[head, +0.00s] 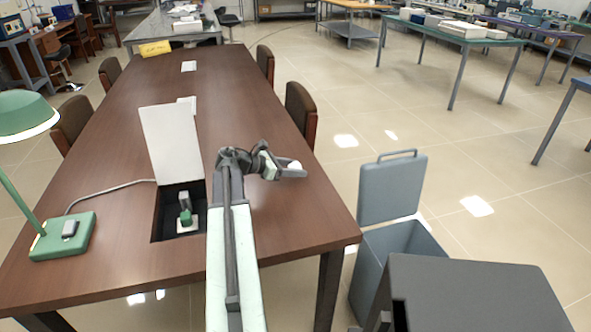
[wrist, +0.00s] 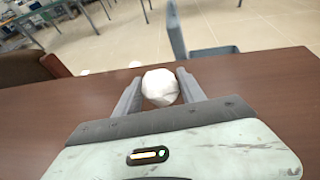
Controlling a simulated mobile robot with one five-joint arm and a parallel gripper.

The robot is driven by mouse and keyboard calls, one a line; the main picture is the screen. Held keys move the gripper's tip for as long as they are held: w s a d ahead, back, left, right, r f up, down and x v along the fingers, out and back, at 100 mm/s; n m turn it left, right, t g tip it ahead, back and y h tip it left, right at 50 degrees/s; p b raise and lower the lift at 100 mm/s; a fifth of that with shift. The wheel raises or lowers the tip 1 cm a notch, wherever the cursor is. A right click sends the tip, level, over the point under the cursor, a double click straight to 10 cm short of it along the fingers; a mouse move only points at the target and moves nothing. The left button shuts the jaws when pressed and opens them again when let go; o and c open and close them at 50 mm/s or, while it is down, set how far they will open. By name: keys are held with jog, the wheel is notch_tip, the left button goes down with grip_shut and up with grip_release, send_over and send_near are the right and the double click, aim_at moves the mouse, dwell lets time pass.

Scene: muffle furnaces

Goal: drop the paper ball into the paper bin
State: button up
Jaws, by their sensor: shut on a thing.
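The white paper ball (wrist: 160,88) is between the two fingers of my gripper (wrist: 158,92) in the wrist view. In the head view the ball (head: 295,165) shows as a small white spot at the tip of my gripper (head: 288,170), above the right part of the brown table. The fingers are shut on the ball. The grey paper bin (head: 372,262) stands on the floor to the right of the table, with its lid (head: 392,188) raised. My gripper is to the left of the bin and above the table, apart from the bin. The bin's floor is hidden.
The long brown table (head: 130,235) carries a green lamp (head: 62,235) and a table box (head: 160,225) with its white flap up. A dark grey cabinet-like block (head: 470,290) stands right of the bin. Chairs (head: 300,112) line the table. Tiled floor (head: 480,150) is open beyond the bin.

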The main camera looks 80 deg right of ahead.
aim_at(295, 164)
notch_tip(295, 164, up, 7)
jog(key=p, duration=0.6)
jog(key=shift+r, duration=0.15)
